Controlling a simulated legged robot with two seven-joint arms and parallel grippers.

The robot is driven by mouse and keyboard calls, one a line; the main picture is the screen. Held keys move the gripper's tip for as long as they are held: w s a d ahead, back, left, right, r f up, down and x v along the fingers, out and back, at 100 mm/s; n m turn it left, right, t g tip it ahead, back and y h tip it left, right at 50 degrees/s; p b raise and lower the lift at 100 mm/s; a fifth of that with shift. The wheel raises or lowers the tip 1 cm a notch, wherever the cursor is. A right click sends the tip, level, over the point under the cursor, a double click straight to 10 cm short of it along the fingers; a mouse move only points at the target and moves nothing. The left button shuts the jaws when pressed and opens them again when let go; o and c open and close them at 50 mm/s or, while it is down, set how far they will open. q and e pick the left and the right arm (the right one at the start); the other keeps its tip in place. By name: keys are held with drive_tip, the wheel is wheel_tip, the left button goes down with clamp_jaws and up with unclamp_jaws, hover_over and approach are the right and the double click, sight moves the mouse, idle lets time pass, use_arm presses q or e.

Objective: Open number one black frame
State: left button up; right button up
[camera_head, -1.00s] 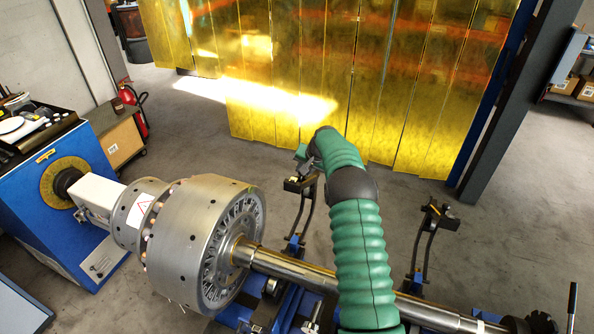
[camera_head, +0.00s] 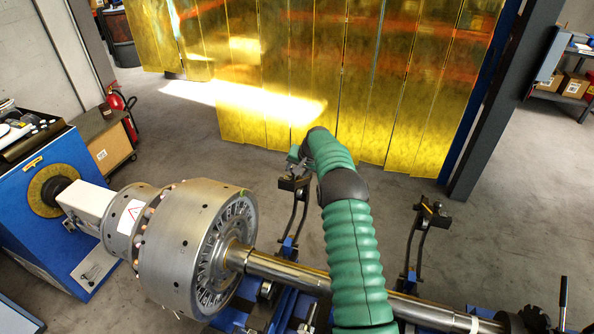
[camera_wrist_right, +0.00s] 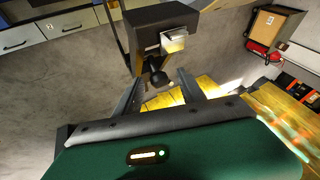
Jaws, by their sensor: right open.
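Two black frames stand behind the steel shaft (camera_head: 285,271). The left black frame (camera_head: 299,212) is near the middle of the head view, and the other black frame (camera_head: 424,234) is to its right. I see no number on either. My right arm is green, and its gripper (camera_head: 298,156) is at the top of the left frame. In the right wrist view the right gripper (camera_wrist_right: 160,93) is open. Its fingers lie on either side of a dark knob (camera_wrist_right: 158,79) below a black block (camera_wrist_right: 160,25). Contact cannot be told. My left gripper is not in view.
A large metal rotor (camera_head: 190,250) sits on the shaft, joined to a blue machine (camera_head: 45,215) at left. Blue supports lie under the shaft. A yellow strip curtain (camera_head: 290,85) hangs behind. Open floor (camera_head: 500,230) lies to the right.

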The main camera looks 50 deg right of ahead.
drive_tip(key=shift+r, duration=0.1)
drive_tip(key=b+v, duration=0.2)
drive_tip(key=v, duration=1.4)
drive_tip(key=shift+s+b, duration=0.25)
drive_tip(key=shift+b, duration=0.1)
drive_tip(key=shift+d+r, duration=0.1)
